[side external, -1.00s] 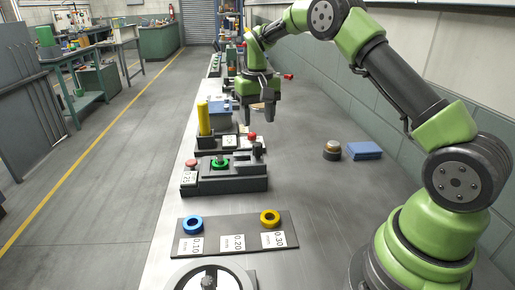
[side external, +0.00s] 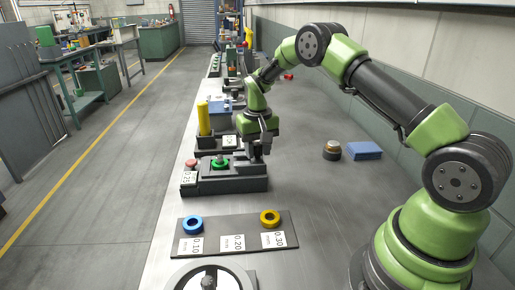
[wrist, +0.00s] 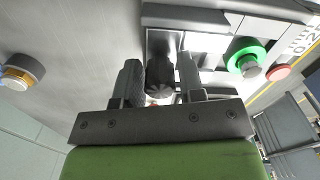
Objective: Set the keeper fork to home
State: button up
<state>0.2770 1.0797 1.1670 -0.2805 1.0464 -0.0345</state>
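The fixture (side external: 225,184) is a dark block on the bench with a green ring (side external: 220,164) around a grey post. A black knob (wrist: 160,74) stands at its right end, and a pale sliding plate (wrist: 205,43), seemingly the keeper fork, lies between knob and ring. My gripper (side external: 259,153) is lowered over that end. In the wrist view its fingers (wrist: 160,78) stand on either side of the knob with narrow gaps showing, so it looks open around it. The fork's tips are hard to make out.
A red button (side external: 191,163) and a 0.25 label (side external: 189,178) are at the fixture's left. A plate (side external: 213,221) with blue and yellow rings lies in front. A round brass-topped part (side external: 332,151) and a blue block (side external: 364,150) stand right. A yellow cylinder (side external: 203,118) stands behind.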

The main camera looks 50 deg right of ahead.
grip_shut()
jog(key=shift+w+a, duration=2.15)
jog(key=shift+w, duration=0.05)
jog(key=shift+a, duration=0.1)
jog(key=shift+o, duration=1.9)
grip_release()
jog(key=shift+s, duration=0.1)
